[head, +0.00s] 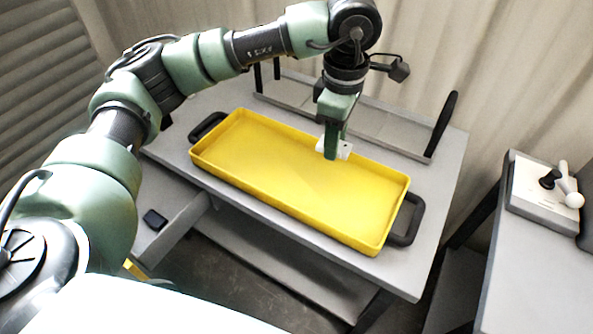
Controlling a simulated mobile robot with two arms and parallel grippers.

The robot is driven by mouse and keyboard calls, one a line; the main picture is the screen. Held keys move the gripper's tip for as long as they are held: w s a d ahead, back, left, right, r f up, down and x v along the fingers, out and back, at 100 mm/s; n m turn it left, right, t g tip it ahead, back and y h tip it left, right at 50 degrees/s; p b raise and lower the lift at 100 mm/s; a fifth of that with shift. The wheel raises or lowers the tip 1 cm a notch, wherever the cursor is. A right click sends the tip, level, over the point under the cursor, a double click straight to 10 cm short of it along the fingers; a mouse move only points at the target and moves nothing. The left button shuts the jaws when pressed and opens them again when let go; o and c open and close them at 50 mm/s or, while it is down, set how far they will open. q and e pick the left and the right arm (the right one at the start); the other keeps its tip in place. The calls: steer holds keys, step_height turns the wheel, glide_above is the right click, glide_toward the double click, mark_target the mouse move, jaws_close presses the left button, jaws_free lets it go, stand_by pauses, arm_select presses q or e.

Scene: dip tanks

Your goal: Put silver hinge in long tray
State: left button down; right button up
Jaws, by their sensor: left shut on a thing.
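The long tray (215,160) is yellow with black handles at both ends and lies on a grey table. My left gripper (334,150) points down over the far side of the tray, right of its middle. It is shut on a small pale silver piece, the silver hinge (345,149), which shows on both sides of the green fingers. I cannot tell whether the hinge touches the tray or hangs above it. The tray floor that shows is empty. My right gripper is not in view.
A low grey rack (385,134) with black end posts stands along the table's back edge, behind the tray. A second grey table (520,265) at the right bears a white device (540,190) with a lever. A small black object (154,219) lies on a lower grey surface at the left.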

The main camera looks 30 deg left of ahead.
arm_select(q)
steer(key=r+n, duration=0.1)
steer(key=n, duration=0.4)
steer(key=w+d+r+n, duration=0.1)
steer(key=n, duration=0.2)
steer(key=shift+r+p, duration=0.35)
steer(key=n, duration=0.3)
steer(key=r+n, duration=0.1)
steer(key=shift+w+d+r, duration=0.1)
steer(key=shift+w+d, duration=0.15)
steer(key=shift+w, duration=0.05)
steer(key=n, duration=0.4)
steer(key=shift+w+d+r+p, duration=0.2)
steer(key=shift+r+p, duration=0.1)
steer(key=shift+r, duration=0.1)
steer(key=shift+f+n, duration=0.25)
steer(key=shift+n, duration=0.05)
glide_above(338, 194)
step_height(338, 194, down, 14)
steer(key=shift+f+p, duration=0.2)
steer(key=shift+p, duration=0.25)
step_height(338, 194, down, 5)
steer(key=shift+r, duration=0.2)
steer(key=shift+f, duration=0.2)
steer(key=shift+f, duration=0.1)
